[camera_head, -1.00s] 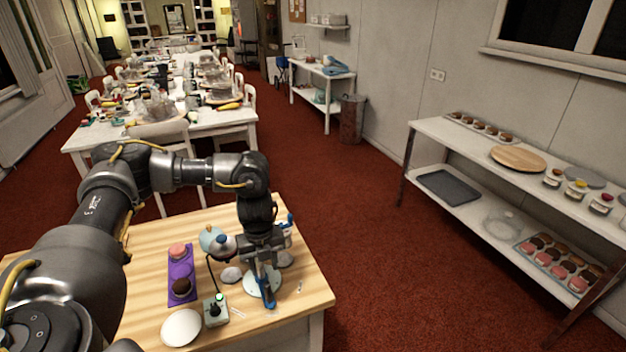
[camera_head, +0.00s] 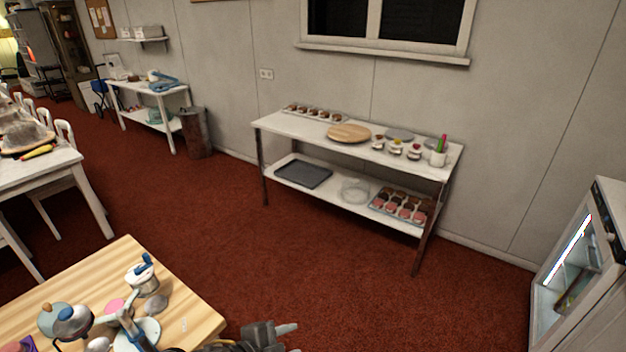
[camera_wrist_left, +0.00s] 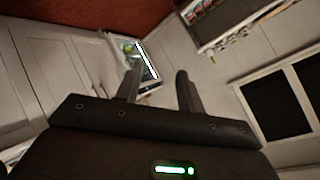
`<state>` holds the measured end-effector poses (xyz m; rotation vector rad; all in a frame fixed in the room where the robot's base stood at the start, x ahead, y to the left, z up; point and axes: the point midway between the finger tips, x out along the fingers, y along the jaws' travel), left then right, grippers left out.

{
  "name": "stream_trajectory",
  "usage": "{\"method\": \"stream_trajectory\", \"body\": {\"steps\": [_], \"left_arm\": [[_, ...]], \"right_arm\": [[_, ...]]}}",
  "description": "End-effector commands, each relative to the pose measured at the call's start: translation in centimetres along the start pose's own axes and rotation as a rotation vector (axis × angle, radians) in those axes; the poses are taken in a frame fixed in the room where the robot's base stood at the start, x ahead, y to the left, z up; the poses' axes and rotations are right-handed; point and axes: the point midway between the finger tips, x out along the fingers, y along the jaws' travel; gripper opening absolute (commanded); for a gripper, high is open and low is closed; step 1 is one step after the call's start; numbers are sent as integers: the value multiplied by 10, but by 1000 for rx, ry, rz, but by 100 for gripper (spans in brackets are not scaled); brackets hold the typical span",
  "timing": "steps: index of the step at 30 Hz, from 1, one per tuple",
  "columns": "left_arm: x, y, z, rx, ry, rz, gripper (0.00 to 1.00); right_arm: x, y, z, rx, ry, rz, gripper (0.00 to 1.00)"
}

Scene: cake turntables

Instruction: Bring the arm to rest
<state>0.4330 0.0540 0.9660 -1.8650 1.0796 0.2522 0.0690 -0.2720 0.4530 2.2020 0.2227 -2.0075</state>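My left gripper (camera_head: 288,337) is at the bottom edge of the head view, just right of the wooden table's near corner, with its fingers pointing right. It holds nothing that I can see. In the left wrist view its two fingers (camera_wrist_left: 157,85) stand apart with an empty gap between them. The rest of this arm is mostly cut off below the head view. My right gripper is in neither view.
The wooden table (camera_head: 175,301) at lower left holds a crank device (camera_head: 146,281), a pale round stand (camera_head: 149,329) and small items. A white shelf (camera_head: 277,123) stands along the wall. A glass-door cabinet (camera_head: 567,262) is at right. Red floor between is clear.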

Motion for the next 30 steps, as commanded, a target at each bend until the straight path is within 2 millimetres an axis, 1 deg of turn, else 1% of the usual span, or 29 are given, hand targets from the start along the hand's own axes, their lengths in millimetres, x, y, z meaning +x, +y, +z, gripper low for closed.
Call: {"method": "stream_trajectory", "body": {"steps": [1,2,3,5,6,8,9,11,12,15,18,22,23,24,26,30], "left_arm": [[-7,7,4,-136,-37,-31,38],[-12,8,10,-215,-69,-52,38],[-19,12,21,-322,-116,-75,38],[-32,23,41,-478,-198,-100,38],[-42,32,55,-572,-254,-110,38],[-57,47,75,-699,-335,-120,38],[-67,57,87,-772,-385,-122,38],[-82,74,104,-871,-457,-123,38],[-92,85,113,-930,-502,-122,38],[-116,112,132,-1058,-605,-116,38],[-139,138,146,-1166,-698,-107,38],[-169,170,158,-1290,-809,-94,38],[-164,175,163,-1295,-817,-91,38],[-151,179,171,-1288,-816,-87,38],[-138,188,182,-1287,-821,-80,38],[-106,212,208,-1287,-833,-66,38]], "right_arm": [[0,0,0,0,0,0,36],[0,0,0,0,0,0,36],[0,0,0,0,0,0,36],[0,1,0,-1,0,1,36],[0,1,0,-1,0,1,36],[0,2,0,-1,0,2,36],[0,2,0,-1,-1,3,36],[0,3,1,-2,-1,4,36],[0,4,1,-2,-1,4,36],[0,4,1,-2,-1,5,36],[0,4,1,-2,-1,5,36],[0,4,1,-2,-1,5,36],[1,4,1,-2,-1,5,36],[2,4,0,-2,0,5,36],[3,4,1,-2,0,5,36],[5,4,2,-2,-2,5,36]]}}
